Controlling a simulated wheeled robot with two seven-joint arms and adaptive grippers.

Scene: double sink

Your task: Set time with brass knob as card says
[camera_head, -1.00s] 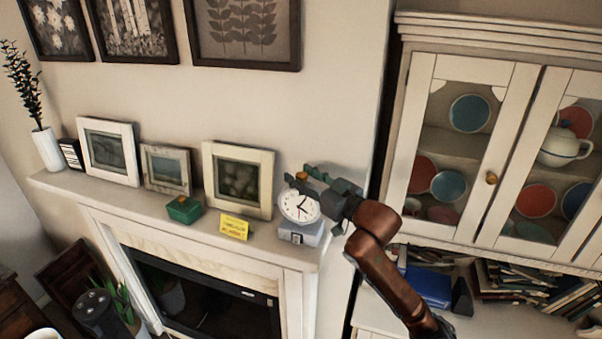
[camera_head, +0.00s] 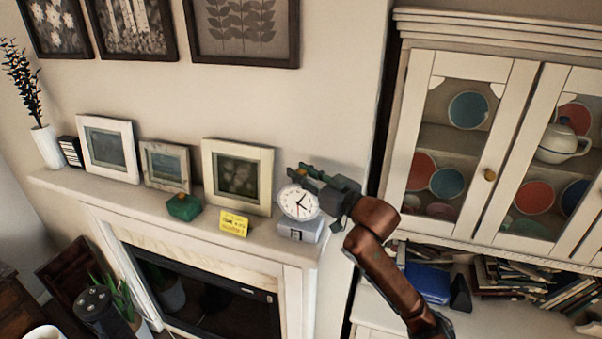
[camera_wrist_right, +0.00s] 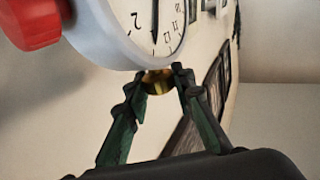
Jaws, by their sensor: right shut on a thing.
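A round white clock (camera_head: 299,203) stands on a pale block at the right end of the mantel, with its dark hands on the face. In the right wrist view the clock (camera_wrist_right: 150,30) fills the top, with part of its dial and one dark hand showing. The brass knob (camera_wrist_right: 158,84) sits at its rim. My right gripper (camera_wrist_right: 160,76) has its green fingers closed on the knob. In the head view my right gripper (camera_head: 300,175) is at the clock's top and hides the knob. A yellow card (camera_head: 234,223) stands left of the clock; its writing is too small to read. My left gripper is not in view.
A green box (camera_head: 184,207) and several framed pictures stand on the mantel (camera_head: 120,196) left of the card. A white cabinet (camera_head: 505,150) with plates is on the right. A red part (camera_wrist_right: 30,22) shows beside the clock in the wrist view.

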